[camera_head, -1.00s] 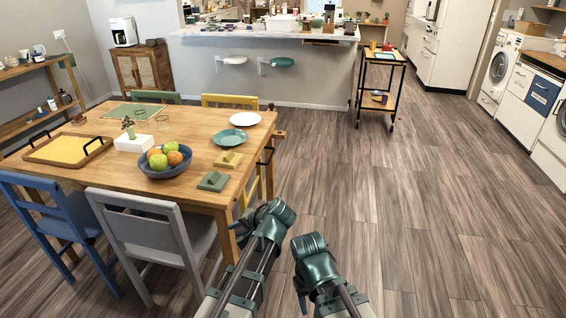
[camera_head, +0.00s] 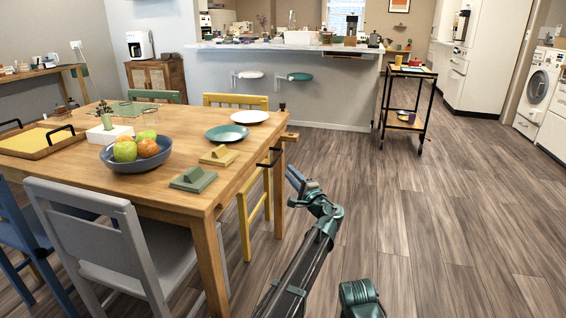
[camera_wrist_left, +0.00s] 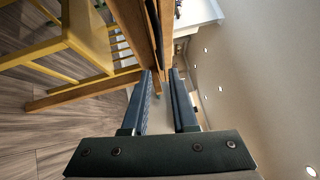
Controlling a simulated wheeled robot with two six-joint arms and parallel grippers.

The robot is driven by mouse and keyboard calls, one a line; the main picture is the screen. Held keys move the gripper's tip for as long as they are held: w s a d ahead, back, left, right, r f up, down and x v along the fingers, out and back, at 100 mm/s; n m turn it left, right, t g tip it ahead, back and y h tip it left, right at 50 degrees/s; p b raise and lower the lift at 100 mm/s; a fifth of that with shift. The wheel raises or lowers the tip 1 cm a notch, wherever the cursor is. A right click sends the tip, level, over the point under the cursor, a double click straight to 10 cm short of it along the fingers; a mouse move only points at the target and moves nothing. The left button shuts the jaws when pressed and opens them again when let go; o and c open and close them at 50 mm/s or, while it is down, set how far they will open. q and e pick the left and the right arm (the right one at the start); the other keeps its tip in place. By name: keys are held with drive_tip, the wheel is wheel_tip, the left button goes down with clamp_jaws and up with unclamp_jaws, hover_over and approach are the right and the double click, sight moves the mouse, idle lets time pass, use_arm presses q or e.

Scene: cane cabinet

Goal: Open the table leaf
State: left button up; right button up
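The wooden table (camera_head: 180,165) stands at the left in the head view. A black handle (camera_head: 268,158) is on its right side, below the top. A wooden block (camera_head: 290,136) sticks out past the table's far right corner. My left gripper (camera_head: 294,178) is just right of the handle, apart from it. In the left wrist view its two fingers (camera_wrist_left: 163,75) are parallel and open with a gap, nothing held between them. The table's wooden edge (camera_wrist_left: 137,30) runs close beyond the left finger. Only part of my right arm shows at the bottom; its gripper is out of view.
A grey chair (camera_head: 110,230) and a yellow chair (camera_head: 243,225) are at the table. A black-framed cart (camera_head: 404,122) stands behind. The floor at right is clear.

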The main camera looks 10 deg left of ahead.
use_arm(q)
drive_tip(key=p+x, duration=0.2)
drive_tip(key=x, duration=1.2)
drive_tip(key=shift+d, duration=0.1)
clamp_jaws()
idle(1.2)
